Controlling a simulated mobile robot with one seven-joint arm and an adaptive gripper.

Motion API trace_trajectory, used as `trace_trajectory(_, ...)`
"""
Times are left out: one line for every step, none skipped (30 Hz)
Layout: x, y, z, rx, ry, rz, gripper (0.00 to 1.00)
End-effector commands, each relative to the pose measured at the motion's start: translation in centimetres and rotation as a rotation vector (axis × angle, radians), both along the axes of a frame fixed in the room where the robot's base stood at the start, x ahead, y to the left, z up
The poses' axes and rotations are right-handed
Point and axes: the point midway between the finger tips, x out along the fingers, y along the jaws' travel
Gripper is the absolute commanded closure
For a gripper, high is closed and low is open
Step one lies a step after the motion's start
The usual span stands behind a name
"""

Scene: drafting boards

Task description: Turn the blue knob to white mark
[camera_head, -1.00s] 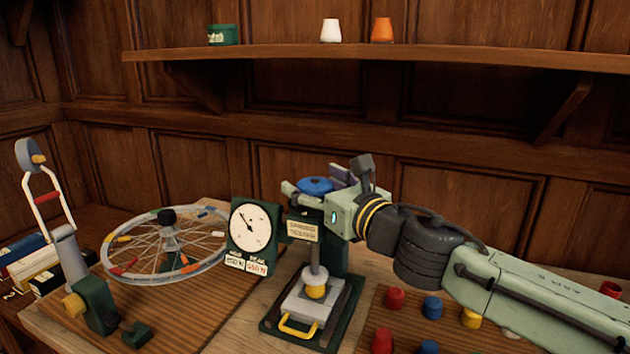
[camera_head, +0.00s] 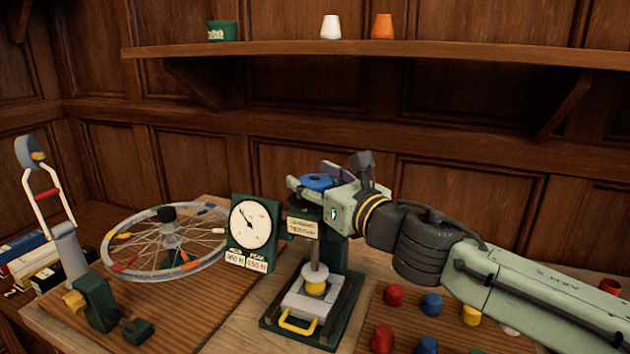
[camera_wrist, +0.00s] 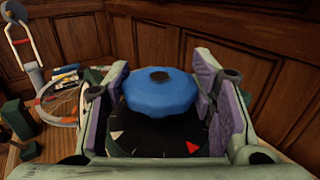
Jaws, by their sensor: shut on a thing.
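The blue knob (camera_head: 317,181) sits on top of the green press-like tester (camera_head: 334,258). In the wrist view the knob (camera_wrist: 160,92) is a faceted blue disc with a dark spot on top, above a black dial plate (camera_wrist: 155,137). A white mark (camera_wrist: 118,134) shows at the plate's front left and a red mark (camera_wrist: 192,147) at its front right. My gripper (camera_wrist: 161,100) is shut on the knob, with one purple-padded finger on each side. No pointer on the knob is clear to me. In the head view my gripper (camera_head: 312,177) reaches it from the right.
A round white gauge (camera_head: 250,224) stands left of the tester. A spoked wheel (camera_head: 165,242) and a grey stand (camera_head: 67,249) are further left. Several coloured caps, including a red one (camera_head: 394,294), lie below my arm. A shelf (camera_head: 270,54) runs along the wall above.

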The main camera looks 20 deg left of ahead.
Motion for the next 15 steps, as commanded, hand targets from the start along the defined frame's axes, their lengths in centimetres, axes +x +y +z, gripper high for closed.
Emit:
trace_trajectory(-0.01, 0.01, 0.00, 0.000, 0.000, 0.000, 0.77)
trace_trajectory(0.00, 0.00, 0.00, 0.000, 0.000, 0.000, 0.77)
trace_trajectory(0.01, -0.01, 0.00, 0.000, 0.000, 0.001, 0.77)
trace_trajectory(0.02, -0.01, -0.01, 0.000, 0.000, 0.003, 0.77)
trace_trajectory(0.03, -0.02, -0.01, 0.000, 0.000, 0.005, 0.77)
trace_trajectory(0.04, -0.03, -0.02, 0.000, 0.000, 0.011, 0.77)
trace_trajectory(0.06, -0.05, -0.03, 0.000, 0.000, 0.015, 0.77)
trace_trajectory(0.08, -0.06, -0.03, -0.001, 0.000, 0.021, 0.77)
trace_trajectory(0.07, -0.05, -0.04, -0.003, -0.002, 0.033, 0.77)
trace_trajectory(0.06, -0.04, -0.04, -0.003, -0.002, 0.044, 0.77)
trace_trajectory(0.09, -0.05, -0.05, -0.002, -0.001, 0.055, 0.77)
trace_trajectory(0.12, -0.07, -0.06, -0.002, -0.001, 0.073, 0.77)
trace_trajectory(0.12, -0.07, -0.10, -0.003, -0.001, 0.089, 0.77)
trace_trajectory(0.12, -0.07, -0.11, -0.003, 0.000, 0.107, 0.77)
trace_trajectory(0.13, -0.07, -0.09, -0.003, -0.002, 0.134, 0.77)
